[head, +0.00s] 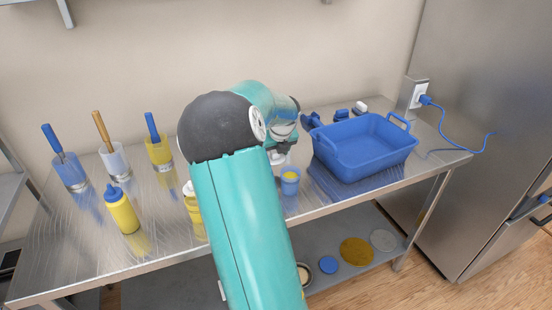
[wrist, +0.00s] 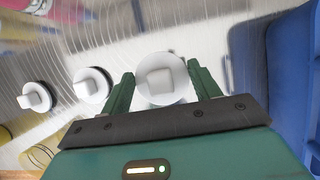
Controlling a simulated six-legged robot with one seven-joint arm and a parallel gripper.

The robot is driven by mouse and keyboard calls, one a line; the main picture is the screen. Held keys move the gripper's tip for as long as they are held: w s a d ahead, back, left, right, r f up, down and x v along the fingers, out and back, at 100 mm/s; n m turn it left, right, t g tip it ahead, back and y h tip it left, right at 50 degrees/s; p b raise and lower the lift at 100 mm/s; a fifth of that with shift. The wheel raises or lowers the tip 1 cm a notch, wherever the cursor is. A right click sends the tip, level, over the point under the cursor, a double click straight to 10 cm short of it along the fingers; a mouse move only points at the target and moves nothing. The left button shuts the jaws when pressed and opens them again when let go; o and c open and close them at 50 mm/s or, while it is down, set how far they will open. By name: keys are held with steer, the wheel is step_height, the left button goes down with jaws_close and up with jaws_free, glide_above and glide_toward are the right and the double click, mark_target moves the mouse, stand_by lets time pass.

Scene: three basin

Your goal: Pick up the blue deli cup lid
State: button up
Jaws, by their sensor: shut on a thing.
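My gripper (wrist: 161,72) has its two green fingers on either side of a white round piece with a square knob (wrist: 160,82) and is shut on it. In the head view my gripper (head: 279,157) is small and partly hidden by my teal arm, above the steel table left of the blue basin. I cannot pick out a blue deli cup lid for sure. A flat blue disc (head: 328,265) lies on the lower shelf.
The blue basin (head: 365,147) stands on the table's right side; its wall fills the wrist view's right edge (wrist: 292,85). Two more white knobbed pieces (wrist: 93,85) (wrist: 36,97) stand left of my fingers. A yellow bottle (head: 122,212) and utensil containers (head: 115,163) stand at the left.

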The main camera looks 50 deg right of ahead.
steer(key=s+a+r, duration=0.4)
steer(key=a+r, duration=0.4)
steer(key=a, duration=0.3)
steer(key=shift+s+a+r, duration=0.15)
steer(key=shift+s+a, duration=0.2)
steer(key=shift+s, duration=0.05)
steer(key=shift+d, duration=0.25)
